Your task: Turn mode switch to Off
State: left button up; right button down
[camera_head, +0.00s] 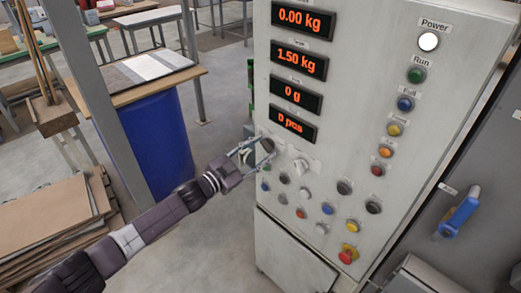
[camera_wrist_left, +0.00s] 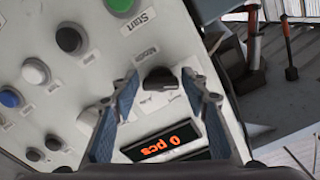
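The mode switch is a black rotary knob (camera_wrist_left: 158,79) under a small label that seems to read Mode, between a green Start button (camera_wrist_left: 120,5) and a display in the left wrist view. In the head view the dark knob (camera_head: 267,145) sits at the left edge of the panel, partly covered by my left gripper (camera_head: 261,151). My left gripper (camera_wrist_left: 160,84) is open, with one fingertip on each side of the knob in the picture. I cannot tell whether the fingers touch it. The knob's exact setting is hard to read. My right gripper is not in view.
The grey control panel (camera_head: 356,60) carries red displays, a white knob (camera_head: 300,166), several coloured buttons and a red emergency stop (camera_head: 347,254). A blue barrel (camera_head: 155,140) and a table stand at left. Stacked cardboard (camera_head: 50,215) lies at lower left. Floor between is clear.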

pick_arm(q)
jog(key=shift+o, duration=0.9)
jog(key=v, duration=1.2)
jog(key=s+a+f+n+y+b, duration=0.1)
jog(key=a+f+n+y, duration=0.15)
jog(key=f, duration=0.65)
jog(key=s+a+f+n+y+b, duration=0.1)
jog(key=a+f+n+y, duration=0.2)
jog(key=f, duration=0.7)
jog(key=s+a+f+n+y+b, duration=0.1)
jog(key=a+f+y, duration=0.1)
jog(key=a+f, duration=0.5)
jog(key=s+a+f+n+g+y+b, duration=0.1)
jog(key=s+a+f+n+g+y, duration=0.1)
jog(key=s+f, duration=0.75)
jog(key=s+a+f+n+g+y+b, duration=0.15)
jog(key=s+f, duration=0.45)
jog(key=f, duration=0.6)
jog(key=s+f+g, duration=0.2)
jog(key=s+f, duration=0.3)
jog(key=s, duration=0.7)
jog(key=s+f+n+g+y+b, duration=0.1)
jog(key=s+f+g, duration=0.2)
jog(key=s, duration=0.9)
jog(key=s+d+f+n+g, duration=0.1)
jog(key=s+f+g, duration=0.2)
jog(key=s+f, duration=0.6)
jog(key=s, duration=0.3)
jog(key=shift+s+y+b, duration=0.15)
jog(key=shift+y+b, duration=0.25)
